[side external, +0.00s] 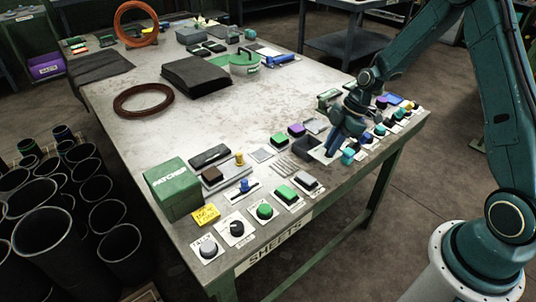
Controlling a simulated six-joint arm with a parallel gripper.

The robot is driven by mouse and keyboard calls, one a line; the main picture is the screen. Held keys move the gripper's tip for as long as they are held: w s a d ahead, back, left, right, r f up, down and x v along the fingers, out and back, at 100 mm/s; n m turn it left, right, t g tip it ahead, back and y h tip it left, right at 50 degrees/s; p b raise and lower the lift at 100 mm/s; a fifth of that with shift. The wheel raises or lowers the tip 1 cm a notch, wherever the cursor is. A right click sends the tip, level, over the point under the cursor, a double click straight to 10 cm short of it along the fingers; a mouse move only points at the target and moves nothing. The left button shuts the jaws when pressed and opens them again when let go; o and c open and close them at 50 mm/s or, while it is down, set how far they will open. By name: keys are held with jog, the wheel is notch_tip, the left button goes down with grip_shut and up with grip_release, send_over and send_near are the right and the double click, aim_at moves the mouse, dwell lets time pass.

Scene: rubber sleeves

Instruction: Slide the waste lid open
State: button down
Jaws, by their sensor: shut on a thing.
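My gripper (330,151) is low over the right part of the workbench, among the rows of small controls. Its fingers are shut at a pale flat plate (320,155), which looks like the waste lid; the fingers hide the part they hold. A dark square opening (306,144) shows in the bench top just left of the fingers, beside the plate. The plate lies flat at bench level. No waste label can be read near it.
Buttons, knobs and switches crowd the front edge around my gripper, including a purple button (297,130) and a green button (279,139). A green box (173,188) stands at the front left corner. Black sheets (197,76) lie farther back.

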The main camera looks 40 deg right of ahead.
jog(key=c, duration=1.3)
grip_release()
jog(key=shift+c, duration=0.2)
jog(key=v, duration=1.4)
